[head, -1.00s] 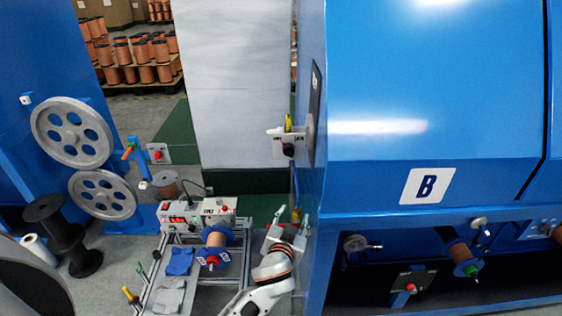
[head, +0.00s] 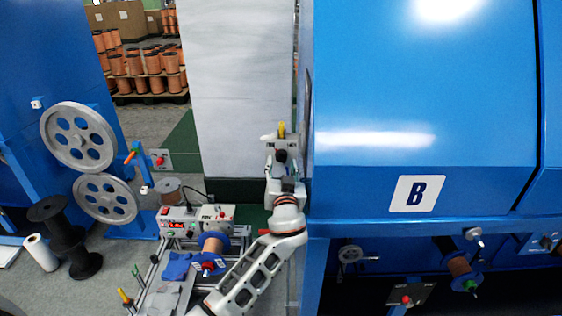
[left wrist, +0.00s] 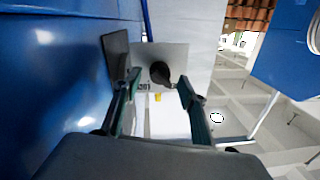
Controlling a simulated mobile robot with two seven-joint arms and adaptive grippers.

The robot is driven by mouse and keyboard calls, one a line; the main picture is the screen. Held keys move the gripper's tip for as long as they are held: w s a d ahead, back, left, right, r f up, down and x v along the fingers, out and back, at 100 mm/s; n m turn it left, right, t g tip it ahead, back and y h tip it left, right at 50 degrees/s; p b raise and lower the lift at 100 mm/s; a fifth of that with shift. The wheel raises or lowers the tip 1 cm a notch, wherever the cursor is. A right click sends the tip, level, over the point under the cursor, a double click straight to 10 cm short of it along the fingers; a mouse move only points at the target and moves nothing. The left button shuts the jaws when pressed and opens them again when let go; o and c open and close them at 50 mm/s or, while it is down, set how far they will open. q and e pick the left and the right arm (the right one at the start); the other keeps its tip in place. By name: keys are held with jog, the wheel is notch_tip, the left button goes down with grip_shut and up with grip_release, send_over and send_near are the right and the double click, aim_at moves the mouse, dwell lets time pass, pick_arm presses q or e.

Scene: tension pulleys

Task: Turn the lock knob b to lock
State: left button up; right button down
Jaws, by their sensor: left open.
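The lock knob b (head: 281,156) is a dark round knob on a pale plate (head: 270,138) at the side of the blue machine marked B. In the left wrist view the black knob (left wrist: 160,73) stands out from its grey plate (left wrist: 177,57), between the two fingers. My left gripper (head: 283,167) is open around or just short of the knob; the left wrist view shows the gripper (left wrist: 158,90) with a finger on each side and visible gaps. I cannot tell whether either finger touches it. My right gripper is out of view.
The blue machine B (head: 420,110) stands close on the right of my left arm. A bench with a control box (head: 196,218) and a copper spool (head: 214,242) stands at lower left. Two grey pulleys (head: 78,136) are farther left. A white panel (head: 238,90) is behind.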

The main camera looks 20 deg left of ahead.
aim_at(281, 157)
pick_arm(q)
jog(key=shift+x, duration=1.35)
jog(key=c, duration=1.1)
jog(key=shift+o, duration=0.2)
